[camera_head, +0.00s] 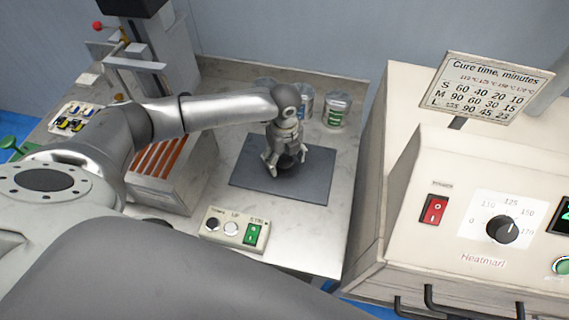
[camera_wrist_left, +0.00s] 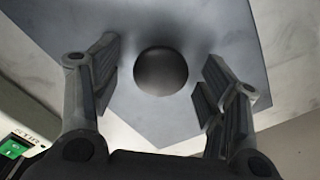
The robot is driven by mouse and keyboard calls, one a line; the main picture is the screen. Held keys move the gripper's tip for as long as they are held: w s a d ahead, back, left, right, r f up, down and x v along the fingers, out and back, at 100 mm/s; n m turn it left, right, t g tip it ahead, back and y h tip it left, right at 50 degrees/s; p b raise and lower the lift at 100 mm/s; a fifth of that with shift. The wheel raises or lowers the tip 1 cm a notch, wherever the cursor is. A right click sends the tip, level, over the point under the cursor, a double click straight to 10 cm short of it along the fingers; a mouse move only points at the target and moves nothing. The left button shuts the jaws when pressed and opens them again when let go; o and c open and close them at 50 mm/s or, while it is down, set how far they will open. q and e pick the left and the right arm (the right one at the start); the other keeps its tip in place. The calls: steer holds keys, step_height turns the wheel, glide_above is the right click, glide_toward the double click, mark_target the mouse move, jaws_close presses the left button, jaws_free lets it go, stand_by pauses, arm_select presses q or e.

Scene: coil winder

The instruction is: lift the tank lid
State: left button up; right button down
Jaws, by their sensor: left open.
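The tank lid (camera_head: 317,183) is a dark grey flat plate on the light bench, at the middle of the head view. It also shows in the left wrist view (camera_wrist_left: 195,28) as a grey sheet below the fingers. A round dark knob (camera_wrist_left: 161,71) stands on it, between and beyond my left fingertips in the wrist view. My left gripper (camera_head: 284,165) points down over the lid around the knob; its fingers (camera_wrist_left: 160,85) are open, with a gap on each side of the knob. The gripper hides most of the knob in the head view. My right gripper is not in view.
A small control box (camera_head: 233,229) with buttons sits at the bench's front edge. Several cans (camera_head: 337,110) stand behind the lid. A rack with orange-brown bars (camera_head: 160,157) is at left. A large cream oven-like machine (camera_head: 400,190) borders the right.

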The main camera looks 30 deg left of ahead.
arm_select(q)
steer(key=shift+f, duration=0.55)
steer(key=c, duration=1.4)
steer(key=shift+r, duration=0.1)
steer(key=shift+c, duration=0.4)
